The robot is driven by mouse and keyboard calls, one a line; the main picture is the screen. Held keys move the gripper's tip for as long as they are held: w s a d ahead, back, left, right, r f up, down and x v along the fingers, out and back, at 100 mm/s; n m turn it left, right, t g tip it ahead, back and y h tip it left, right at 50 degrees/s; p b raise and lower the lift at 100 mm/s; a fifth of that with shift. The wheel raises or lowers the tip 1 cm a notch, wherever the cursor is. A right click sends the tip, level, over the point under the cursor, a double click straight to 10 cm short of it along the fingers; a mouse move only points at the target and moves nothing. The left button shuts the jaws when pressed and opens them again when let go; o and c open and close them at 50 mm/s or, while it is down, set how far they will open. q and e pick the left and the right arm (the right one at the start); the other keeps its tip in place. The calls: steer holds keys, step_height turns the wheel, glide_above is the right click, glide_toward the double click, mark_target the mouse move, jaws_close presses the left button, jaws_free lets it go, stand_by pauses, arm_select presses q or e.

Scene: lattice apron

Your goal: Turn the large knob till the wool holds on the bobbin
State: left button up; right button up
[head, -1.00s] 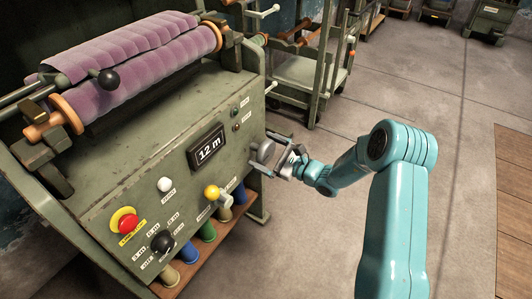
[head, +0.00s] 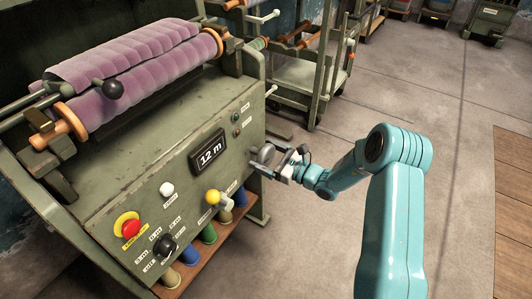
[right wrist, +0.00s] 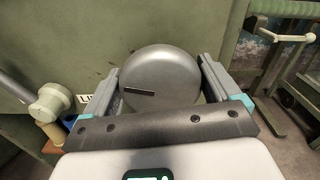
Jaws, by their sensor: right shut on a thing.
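The large grey round knob (head: 265,153) sits at the right end of the machine's sloping front panel. My right gripper (head: 268,162) is shut on it. In the right wrist view the knob's domed face (right wrist: 160,72) lies between the two fingers (right wrist: 165,85), with a short dark mark on its left part. The purple wool (head: 150,80) lies in thick ribbed rolls on the bobbin between orange-brown end discs, at the top of the machine. My left gripper is out of view.
The panel holds a display (head: 208,154) reading 12 m, a red stop button (head: 130,228), a white button (head: 167,189), a black selector (head: 165,246) and a yellow-knobbed lever (head: 213,197). Colored cones stand below. A wheeled rack (head: 300,75) stands behind. The floor at right is clear.

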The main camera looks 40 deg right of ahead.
steer(key=m+p, duration=0.2)
steer(key=m, duration=0.2)
steer(key=shift+r+m+p, duration=0.1)
steer(key=shift+m+p, duration=0.2)
steer(key=shift+m, duration=0.1)
steer(key=m+p, duration=0.2)
steer(key=m, duration=0.2)
steer(key=shift+d, duration=0.1)
steer(key=m+p, duration=0.2)
steer(key=m, duration=0.3)
steer(key=shift+f+m+p, duration=0.2)
steer(key=shift+m+p, duration=0.4)
steer(key=shift+m, duration=1.6)
steer(key=o, duration=0.8)
steer(key=shift+d, duration=0.1)
steer(key=shift+c, duration=0.2)
steer(key=p+v, duration=0.1)
steer(key=v, duration=1.5)
steer(key=shift+p, duration=0.4)
